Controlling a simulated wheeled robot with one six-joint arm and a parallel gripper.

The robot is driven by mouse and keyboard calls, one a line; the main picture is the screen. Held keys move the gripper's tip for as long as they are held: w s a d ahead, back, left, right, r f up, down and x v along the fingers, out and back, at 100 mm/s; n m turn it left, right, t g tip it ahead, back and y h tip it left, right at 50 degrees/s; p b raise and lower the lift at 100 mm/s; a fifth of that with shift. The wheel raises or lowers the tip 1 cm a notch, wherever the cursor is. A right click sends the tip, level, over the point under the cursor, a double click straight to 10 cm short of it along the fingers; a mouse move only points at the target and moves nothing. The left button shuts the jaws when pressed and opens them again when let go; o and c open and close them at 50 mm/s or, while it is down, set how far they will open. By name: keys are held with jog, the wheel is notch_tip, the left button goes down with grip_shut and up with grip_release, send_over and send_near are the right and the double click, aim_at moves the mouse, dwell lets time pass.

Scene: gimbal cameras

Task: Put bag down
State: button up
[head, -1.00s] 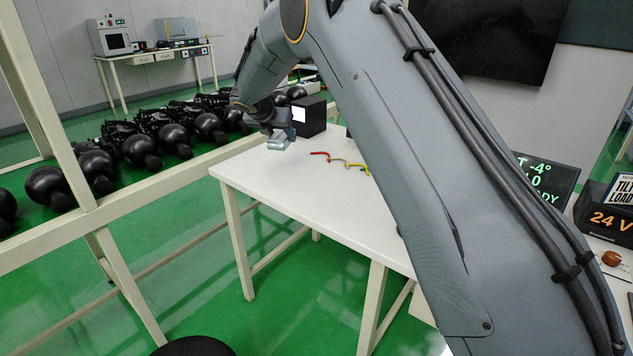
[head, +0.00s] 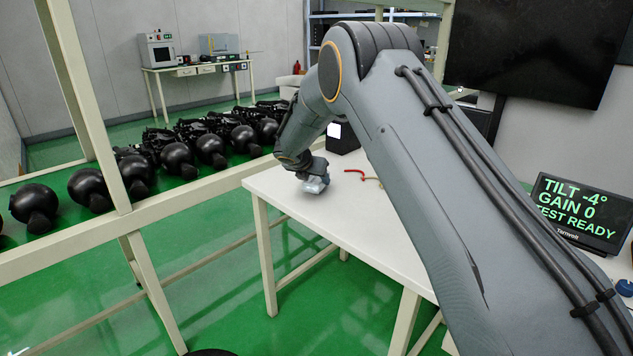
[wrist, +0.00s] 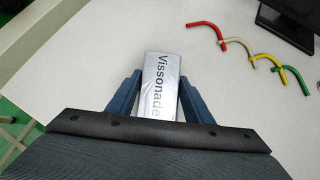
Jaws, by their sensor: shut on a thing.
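The bag is a silvery packet marked "Vissonade" (wrist: 161,80). In the wrist view it lies lengthwise between the two blue fingers of my gripper (wrist: 158,90), which is shut on it. In the head view my gripper (head: 314,185) is small and low over the left part of the white table (head: 350,228). The bag is hard to make out there. I cannot tell whether the bag touches the table top.
Bent red, cream, yellow and green pieces (wrist: 255,57) lie on the table to the right of the bag. A black box (head: 343,138) stands at the table's far end. The near table top is clear. A rack with black round units (head: 135,172) stands at left.

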jog(key=shift+f, duration=0.6)
jog(key=shift+f, duration=0.1)
jog(key=o, duration=1.1)
jog(key=shift+s+a+r, duration=0.1)
jog(key=shift+r, duration=0.2)
jog(key=v, duration=1.1)
jog(key=shift+s+r+b, duration=0.2)
jog(key=shift+s+b, duration=0.05)
jog(key=shift+b, duration=0.05)
